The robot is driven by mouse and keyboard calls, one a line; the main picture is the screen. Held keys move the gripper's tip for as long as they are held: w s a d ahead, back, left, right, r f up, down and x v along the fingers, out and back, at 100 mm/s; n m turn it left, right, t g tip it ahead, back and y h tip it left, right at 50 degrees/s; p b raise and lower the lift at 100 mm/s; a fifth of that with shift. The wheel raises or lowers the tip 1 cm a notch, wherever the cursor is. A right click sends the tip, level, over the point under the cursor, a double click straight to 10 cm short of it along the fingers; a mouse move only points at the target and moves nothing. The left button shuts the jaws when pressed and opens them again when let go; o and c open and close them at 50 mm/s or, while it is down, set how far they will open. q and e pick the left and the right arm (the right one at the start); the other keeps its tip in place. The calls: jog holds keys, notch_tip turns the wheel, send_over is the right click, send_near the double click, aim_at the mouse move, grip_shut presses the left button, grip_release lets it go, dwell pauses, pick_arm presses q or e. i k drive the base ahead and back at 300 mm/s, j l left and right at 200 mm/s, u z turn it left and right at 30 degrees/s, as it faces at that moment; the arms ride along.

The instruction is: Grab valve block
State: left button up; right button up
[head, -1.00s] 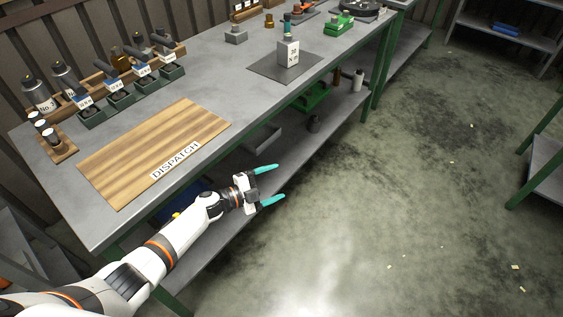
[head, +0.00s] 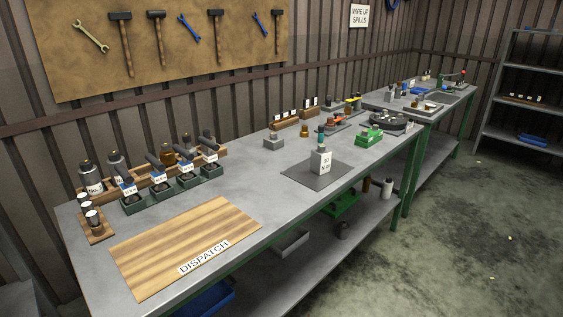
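No part is clearly marked as the valve block, and I cannot tell for sure which one it is. A small grey block (head: 274,142) sits on the bench towards the wall. Neither of my grippers is in view.
A wooden DISPATCH board (head: 150,265) lies at the bench's near left. Dark green bins (head: 163,190) with labelled tools and a wooden rack (head: 97,229) stand behind it. A round dark tray (head: 390,122) is further right. Bench (head: 245,185) between board and mat is clear.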

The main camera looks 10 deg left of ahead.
aim_at(320, 164)
jog(key=i+l+u, duration=0.2)
jog(key=u, duration=0.2)
jog(key=i+l+u, duration=0.15)
jog(key=u, duration=0.2)
jog(key=i+l+u, duration=0.1)
jog(key=l+u, duration=0.3)
jog(key=j, duration=0.1)
